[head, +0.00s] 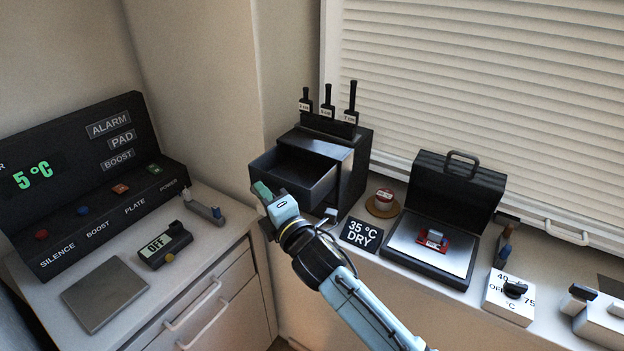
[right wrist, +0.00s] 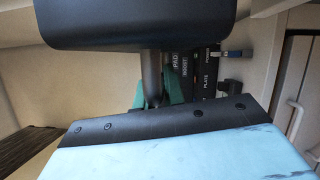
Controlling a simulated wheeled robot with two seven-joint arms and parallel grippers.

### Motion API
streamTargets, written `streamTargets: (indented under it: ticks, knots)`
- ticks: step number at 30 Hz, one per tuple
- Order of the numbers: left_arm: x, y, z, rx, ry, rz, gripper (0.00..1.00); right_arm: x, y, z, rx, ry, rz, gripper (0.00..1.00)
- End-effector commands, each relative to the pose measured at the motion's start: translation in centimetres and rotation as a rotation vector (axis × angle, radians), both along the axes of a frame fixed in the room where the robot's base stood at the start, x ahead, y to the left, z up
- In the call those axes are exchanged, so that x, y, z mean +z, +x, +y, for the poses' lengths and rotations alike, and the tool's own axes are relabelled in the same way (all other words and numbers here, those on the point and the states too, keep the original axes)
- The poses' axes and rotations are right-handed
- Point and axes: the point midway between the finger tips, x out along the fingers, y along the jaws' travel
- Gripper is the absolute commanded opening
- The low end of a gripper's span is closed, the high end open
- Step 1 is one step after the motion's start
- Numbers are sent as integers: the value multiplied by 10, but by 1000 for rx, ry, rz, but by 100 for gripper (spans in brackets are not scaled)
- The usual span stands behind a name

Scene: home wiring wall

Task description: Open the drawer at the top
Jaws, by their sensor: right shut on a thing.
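The small black cabinet (head: 357,165) stands on the ledge under the window blind. Its top drawer (head: 306,186) is pulled out toward the left, and its dark inside shows in the head view. My right gripper (head: 263,190) is at the front of this drawer. In the right wrist view, the green fingers (right wrist: 160,93) close around a dark handle post (right wrist: 153,75) below the dark drawer front (right wrist: 150,25). The gripper hides most of the handle in the head view. My left gripper is not in view.
Several black tools (head: 328,103) stand on the cabinet. A small knob (head: 331,213) shows low at its front. A red-and-white round item (head: 384,197) and an open black case (head: 427,276) stand to the right. A control panel (head: 90,180) sits on the left counter.

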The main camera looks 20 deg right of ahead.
Motion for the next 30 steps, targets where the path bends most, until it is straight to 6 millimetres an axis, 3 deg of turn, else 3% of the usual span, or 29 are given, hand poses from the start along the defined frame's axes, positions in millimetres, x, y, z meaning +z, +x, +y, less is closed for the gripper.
streamTargets:
  ticks: [3, 8, 9, 13, 23, 30]
  knots:
    - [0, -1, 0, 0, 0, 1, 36, -2, -3, 17, 19, 0, 5, 0]
    - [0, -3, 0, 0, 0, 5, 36, -3, -3, 16, 18, -1, 5, 0]
    - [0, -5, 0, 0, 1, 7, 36, -3, -3, 15, 18, 1, 5, 16]
    - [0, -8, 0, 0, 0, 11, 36, -2, -3, 14, 15, 0, 4, 32]
    - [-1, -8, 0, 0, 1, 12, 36, -2, -6, 11, 13, -1, 2, 32]
    - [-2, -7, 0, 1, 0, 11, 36, -6, -39, 3, 13, -1, 5, 32]
